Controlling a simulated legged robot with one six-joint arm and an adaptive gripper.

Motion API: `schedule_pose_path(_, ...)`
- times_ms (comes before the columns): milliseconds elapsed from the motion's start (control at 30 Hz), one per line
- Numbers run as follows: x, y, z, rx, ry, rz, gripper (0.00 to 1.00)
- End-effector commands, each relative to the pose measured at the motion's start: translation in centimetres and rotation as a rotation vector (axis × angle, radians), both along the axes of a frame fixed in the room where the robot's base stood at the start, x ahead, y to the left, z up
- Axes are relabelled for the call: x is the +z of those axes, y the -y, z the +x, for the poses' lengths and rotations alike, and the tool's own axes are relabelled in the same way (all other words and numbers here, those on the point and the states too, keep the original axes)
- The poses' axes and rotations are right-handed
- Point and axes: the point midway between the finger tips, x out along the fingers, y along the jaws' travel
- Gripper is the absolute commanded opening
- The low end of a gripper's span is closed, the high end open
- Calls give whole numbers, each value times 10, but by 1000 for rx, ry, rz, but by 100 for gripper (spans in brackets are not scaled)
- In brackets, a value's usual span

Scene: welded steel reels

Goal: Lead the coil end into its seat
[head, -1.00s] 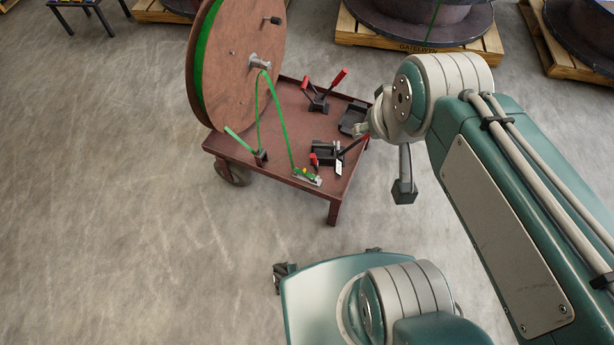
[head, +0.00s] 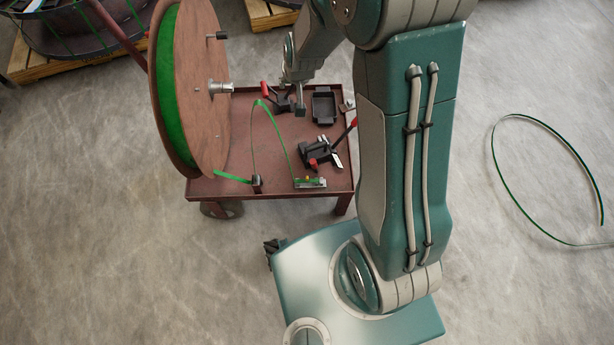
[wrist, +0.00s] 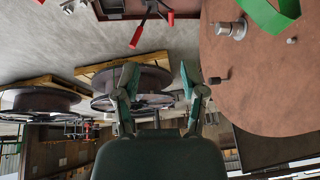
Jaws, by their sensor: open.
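A large brown reel (head: 208,110) wound with green strap (head: 176,90) stands on the left of a rusty red cart (head: 275,140). A green strip leaves the reel low down to a small black post (head: 257,183). A green band (head: 279,128) arches above the deck and comes down at a small metal block with green and yellow parts (head: 310,182) at the front edge. I cannot tell whether it is seated. My gripper (wrist: 158,78) is open and empty, its two fingers apart. In the head view its jaws are small and unclear, above the cart's back part.
A black clamp with a red handle (head: 318,150) and a black tray (head: 324,105) sit on the deck. Another red-handled clamp (head: 281,98) is behind. A strap loop (head: 497,165) lies on the floor at right. Reels on pallets (wrist: 130,78) stand beyond.

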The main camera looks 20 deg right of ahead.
Motion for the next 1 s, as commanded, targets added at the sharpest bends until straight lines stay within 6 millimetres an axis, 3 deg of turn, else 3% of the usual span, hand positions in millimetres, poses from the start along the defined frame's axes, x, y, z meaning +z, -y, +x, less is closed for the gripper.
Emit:
schedule_pose_path(33,-24,-2,5,-7,-13,-2,54)
schedule_pose_path(200,-96,-7,16,-32,-24,-7,54)
schedule_pose_path(467,-211,-6,8,-73,-39,-24,54)
schedule_pose_path(800,-356,4,-49,-117,-52,-65,54)
schedule_pose_path(1000,-403,9,-80,-131,-53,-87,54)
